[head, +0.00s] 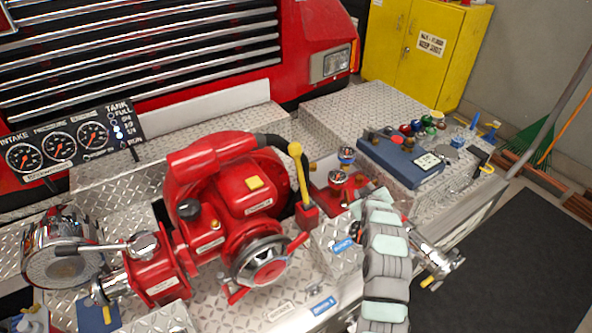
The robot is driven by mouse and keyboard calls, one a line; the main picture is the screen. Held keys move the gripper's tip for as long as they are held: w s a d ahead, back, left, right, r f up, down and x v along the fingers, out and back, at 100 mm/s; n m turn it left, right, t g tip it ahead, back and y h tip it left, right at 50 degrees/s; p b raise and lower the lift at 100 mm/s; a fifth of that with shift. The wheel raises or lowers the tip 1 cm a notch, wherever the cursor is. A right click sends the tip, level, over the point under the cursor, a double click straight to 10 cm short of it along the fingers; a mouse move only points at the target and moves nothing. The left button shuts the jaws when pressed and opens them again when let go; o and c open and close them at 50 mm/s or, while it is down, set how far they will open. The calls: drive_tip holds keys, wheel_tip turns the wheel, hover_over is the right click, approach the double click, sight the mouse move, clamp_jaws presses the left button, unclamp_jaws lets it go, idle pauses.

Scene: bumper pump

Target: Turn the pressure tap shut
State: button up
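The red pump (225,195) sits on the diamond-plate bumper. Several controls could be the pressure tap, and I cannot read the labels well enough to say which. A blue label (342,245) lies on the plate near a small dark and red fitting, partly covered by my arm. My gripper (371,199), at the upper end of my grey and pale green arm, is near these fittings, right of the red-topped knob. Its fingers are not clear, and contact cannot be told.
A yellow-handled lever (299,172) rises between pump and knobs. A chrome outlet (435,260) sticks out right of my arm. A blue case (400,160) and several coloured caps lie behind. The gauge panel (65,147) is at left. The dark floor mat (530,265) at right is clear.

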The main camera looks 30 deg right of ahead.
drive_tip(key=w+a+r+t+p, duration=0.3)
drive_tip(key=a+r, duration=0.3)
drive_tip(key=a, duration=0.4)
drive_tip(key=w+a+r+t+p, duration=0.3)
drive_tip(key=a+r+t+p, duration=0.1)
drive_tip(key=a, duration=0.7)
drive_tip(key=shift+a+r+n+t+h+p, duration=0.35)
drive_tip(key=shift+r+t, duration=0.35)
drive_tip(key=shift+r, duration=0.45)
drive_tip(key=shift+d, duration=0.15)
